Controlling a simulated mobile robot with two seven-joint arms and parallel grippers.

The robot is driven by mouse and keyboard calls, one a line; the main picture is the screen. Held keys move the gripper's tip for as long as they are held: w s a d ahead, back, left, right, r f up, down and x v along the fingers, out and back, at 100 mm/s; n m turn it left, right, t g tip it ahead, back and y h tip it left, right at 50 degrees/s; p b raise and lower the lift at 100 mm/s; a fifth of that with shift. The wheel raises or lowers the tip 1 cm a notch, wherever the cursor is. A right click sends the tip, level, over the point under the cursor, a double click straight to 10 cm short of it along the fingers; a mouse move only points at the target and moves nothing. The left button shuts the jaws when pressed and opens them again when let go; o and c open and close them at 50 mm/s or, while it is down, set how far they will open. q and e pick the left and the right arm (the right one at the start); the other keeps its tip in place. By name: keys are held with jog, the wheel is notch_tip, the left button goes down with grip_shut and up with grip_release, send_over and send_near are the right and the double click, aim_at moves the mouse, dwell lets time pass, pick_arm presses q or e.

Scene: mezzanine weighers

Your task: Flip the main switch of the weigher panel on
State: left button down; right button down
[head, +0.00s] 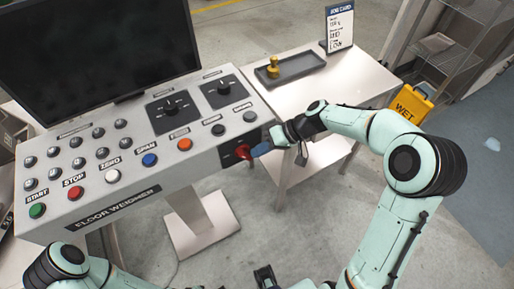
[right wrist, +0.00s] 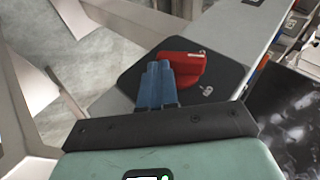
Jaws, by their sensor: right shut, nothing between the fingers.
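The main switch (head: 243,151) is a red rotary handle on a dark plate, at the right end of the weigher panel's (head: 150,203) front face. In the right wrist view the red handle (right wrist: 188,66) lies slantwise on the dark plate (right wrist: 135,78), with small pale marks near its lower right. My right gripper (head: 261,149) is shut and empty. Its blue fingertips (right wrist: 157,84) are right at the handle and overlap it in view; I cannot tell whether they touch. My left arm shows at the lower left, but its fingers do not show.
A black, dark screen (head: 95,45) stands behind the panel. Several buttons and two dark dials (head: 170,105) sit on the panel top. To the right, a table (head: 350,85) carries a tray (head: 312,62) and a job card (head: 340,27). A yellow wet-floor sign (head: 412,103) stands beyond.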

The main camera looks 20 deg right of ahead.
pick_arm(q)
jog(key=shift+s+f+b, duration=0.25)
jog(key=shift+f+b, duration=0.55)
jog(key=shift+f, duration=0.05)
jog(key=shift+s+f+b, duration=0.25)
jog(key=shift+f+b, duration=0.5)
jog(key=shift+f, duration=0.05)
pick_arm(e)
jog(key=shift+f+m+y, duration=0.15)
jog(key=shift+f+y, duration=0.15)
jog(key=shift+y, duration=0.45)
jog(key=shift+f+m+y, duration=0.15)
jog(key=shift+f+y, duration=0.15)
jog(key=shift+y, duration=0.45)
pick_arm(q)
jog(key=shift+w+f+b, duration=0.1)
jog(key=shift+f+b, duration=0.35)
jog(key=shift+b, duration=0.1)
pick_arm(e)
jog(key=shift+f, duration=0.25)
